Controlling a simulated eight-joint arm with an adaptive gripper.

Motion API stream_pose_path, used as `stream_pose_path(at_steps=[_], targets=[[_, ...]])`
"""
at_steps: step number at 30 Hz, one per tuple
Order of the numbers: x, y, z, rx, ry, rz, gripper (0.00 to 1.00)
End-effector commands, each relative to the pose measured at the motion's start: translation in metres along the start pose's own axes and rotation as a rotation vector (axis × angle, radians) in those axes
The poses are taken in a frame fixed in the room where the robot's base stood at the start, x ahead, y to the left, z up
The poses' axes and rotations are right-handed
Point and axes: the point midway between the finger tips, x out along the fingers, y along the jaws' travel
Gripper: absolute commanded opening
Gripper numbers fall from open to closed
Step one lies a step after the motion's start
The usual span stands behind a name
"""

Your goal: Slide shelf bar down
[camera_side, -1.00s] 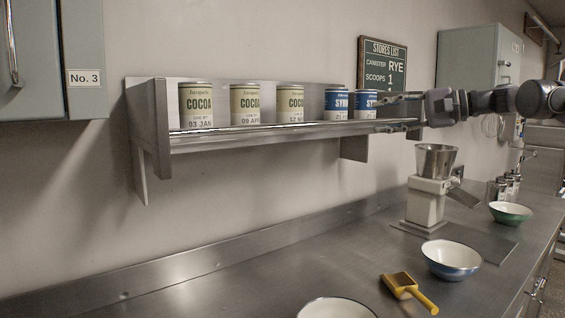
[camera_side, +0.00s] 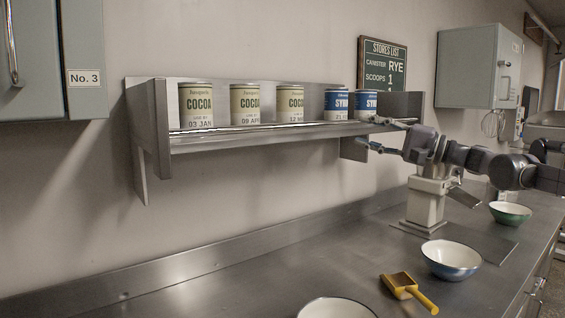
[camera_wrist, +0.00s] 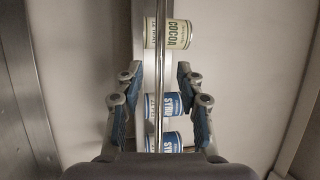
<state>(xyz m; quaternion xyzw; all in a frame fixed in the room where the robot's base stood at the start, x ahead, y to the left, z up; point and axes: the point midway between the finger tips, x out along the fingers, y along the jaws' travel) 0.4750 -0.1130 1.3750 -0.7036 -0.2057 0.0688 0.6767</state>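The shelf bar (camera_side: 270,128) is a thin bright rod along the front edge of the metal shelf. In the wrist view the bar (camera_wrist: 159,40) runs lengthwise between my fingers. My gripper (camera_side: 373,134) is open at the shelf's right end, one finger near the shelf-edge height and the other below it. In the wrist view my gripper (camera_wrist: 159,72) has a wide gap on both sides of the bar. I cannot tell whether a finger touches the shelf.
Cocoa cans (camera_side: 196,104) and two blue syrup cans (camera_side: 337,103) stand on the shelf behind the bar. Below are a hopper machine (camera_side: 426,202), a blue bowl (camera_side: 451,260), a green bowl (camera_side: 510,213) and a yellow scoop (camera_side: 408,290). The counter's left part is clear.

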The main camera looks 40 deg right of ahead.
Motion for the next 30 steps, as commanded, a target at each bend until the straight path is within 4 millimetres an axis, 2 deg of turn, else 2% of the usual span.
stream_pose_path(at_steps=[6,12,18,27,30], targets=[[0.042,0.0,0.001,0.001,-0.004,0.001,0.37],[0.069,0.0,0.001,0.001,-0.002,0.001,0.37],[0.082,0.0,0.0,0.0,-0.001,0.001,0.37],[0.083,0.0,0.0,0.0,0.0,0.002,0.37],[0.083,0.0,0.0,0.0,0.0,0.002,0.09]])
